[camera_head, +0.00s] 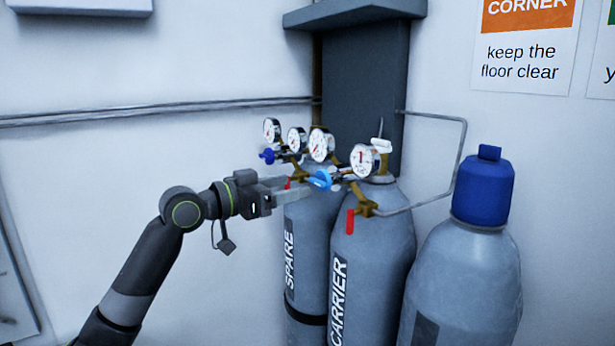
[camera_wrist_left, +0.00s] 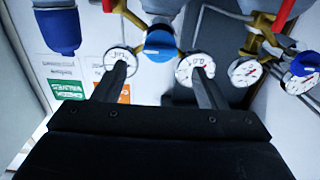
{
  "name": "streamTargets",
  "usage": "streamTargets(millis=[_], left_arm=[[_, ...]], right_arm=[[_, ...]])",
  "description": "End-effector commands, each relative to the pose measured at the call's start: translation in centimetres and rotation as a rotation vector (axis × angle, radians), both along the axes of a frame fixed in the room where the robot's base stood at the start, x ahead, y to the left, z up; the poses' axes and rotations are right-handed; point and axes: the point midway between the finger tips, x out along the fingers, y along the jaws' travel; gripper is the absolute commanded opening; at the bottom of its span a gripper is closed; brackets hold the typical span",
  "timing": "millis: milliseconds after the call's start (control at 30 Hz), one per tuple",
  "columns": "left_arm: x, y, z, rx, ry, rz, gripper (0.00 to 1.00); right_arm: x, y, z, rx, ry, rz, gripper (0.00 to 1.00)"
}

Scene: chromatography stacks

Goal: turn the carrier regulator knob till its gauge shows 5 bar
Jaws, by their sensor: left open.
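The carrier cylinder (camera_head: 372,258) stands at centre right with its regulator on top. The regulator's light-blue knob (camera_head: 322,180) faces left, and it also shows in the left wrist view (camera_wrist_left: 160,43). Its two gauges, a left one (camera_head: 320,146) and a right one (camera_head: 364,161), have needles too small to read surely. My left gripper (camera_head: 306,190) is open. Its fingers (camera_wrist_left: 158,72) point at the knob, which appears between and just beyond the fingertips; I cannot tell whether they touch it. The fingers partly cover both carrier gauges in the wrist view. My right gripper is not in view.
The spare cylinder (camera_head: 303,262) stands close on the left, with a dark-blue knob (camera_head: 267,155) and two gauges. A red-handled valve (camera_head: 350,222) sits below the carrier regulator. A blue-capped cylinder (camera_head: 465,275) stands at right. A pipe (camera_head: 462,160) runs along the wall.

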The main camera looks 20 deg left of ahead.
Motion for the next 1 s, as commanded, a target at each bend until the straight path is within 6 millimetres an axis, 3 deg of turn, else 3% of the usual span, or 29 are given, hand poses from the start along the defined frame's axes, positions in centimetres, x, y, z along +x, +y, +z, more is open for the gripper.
streamTargets(millis=[333, 767, 1000], left_arm=[[3.5, -2.7, 0.2, -0.003, 0.001, -0.001, 0.65], [4.2, -3.2, 0.0, 0.000, 0.000, 0.000, 0.65], [4.2, -3.2, 0.0, 0.000, 0.000, 0.000, 0.38]], right_arm=[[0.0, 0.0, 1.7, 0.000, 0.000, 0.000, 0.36], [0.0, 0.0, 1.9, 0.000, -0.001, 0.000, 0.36], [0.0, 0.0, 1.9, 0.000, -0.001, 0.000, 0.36]])
